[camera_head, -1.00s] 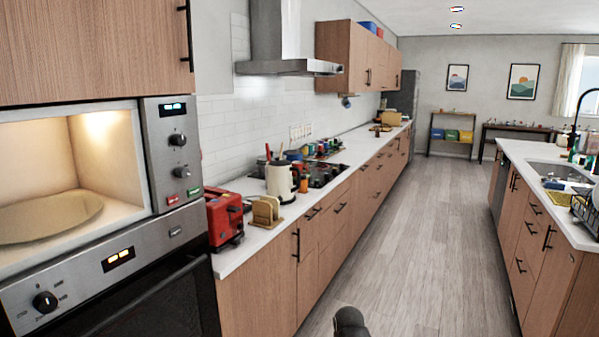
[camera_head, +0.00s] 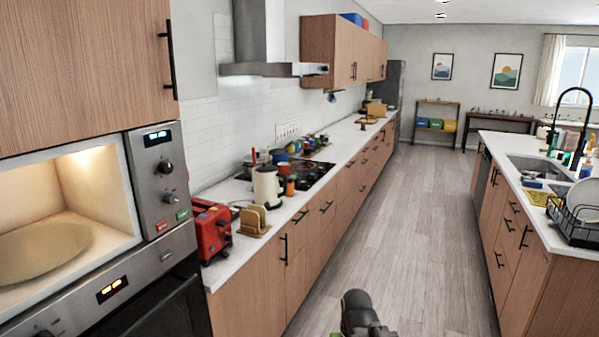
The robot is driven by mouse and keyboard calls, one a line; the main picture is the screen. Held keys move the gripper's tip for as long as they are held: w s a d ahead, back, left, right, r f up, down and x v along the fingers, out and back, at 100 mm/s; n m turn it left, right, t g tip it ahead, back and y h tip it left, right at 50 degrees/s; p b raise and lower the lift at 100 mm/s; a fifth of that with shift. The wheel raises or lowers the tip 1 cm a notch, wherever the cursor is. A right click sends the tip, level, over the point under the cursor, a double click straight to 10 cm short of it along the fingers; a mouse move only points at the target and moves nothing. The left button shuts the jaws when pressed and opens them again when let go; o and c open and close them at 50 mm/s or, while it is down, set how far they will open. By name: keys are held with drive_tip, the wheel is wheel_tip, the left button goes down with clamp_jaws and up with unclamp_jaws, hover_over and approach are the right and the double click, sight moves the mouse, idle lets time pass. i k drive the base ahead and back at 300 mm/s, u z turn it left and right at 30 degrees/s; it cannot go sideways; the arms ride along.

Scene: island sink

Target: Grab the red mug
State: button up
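I cannot make out a red mug for certain. A small reddish item (camera_head: 282,156) stands among the clutter behind the cream kettle on the left counter, too small to tell if it is a mug. A dark, rounded part of my own arm shows at the bottom middle. My gripper's fingers are not visible, so I cannot see whether they are open or shut.
The left counter (camera_head: 245,248) holds a red toaster (camera_head: 212,232), a wooden holder (camera_head: 254,220) and a cream kettle (camera_head: 267,187). On the right, the island has a sink (camera_head: 537,168) and a black dish rack (camera_head: 578,215). The floor (camera_head: 420,220) between them is clear.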

sight(283, 167)
drive_tip(key=z, duration=0.75)
drive_tip(key=i, duration=6.8)
drive_tip(key=u, duration=2.65)
drive_tip(key=k, duration=0.2)
drive_tip(key=u, duration=2.45)
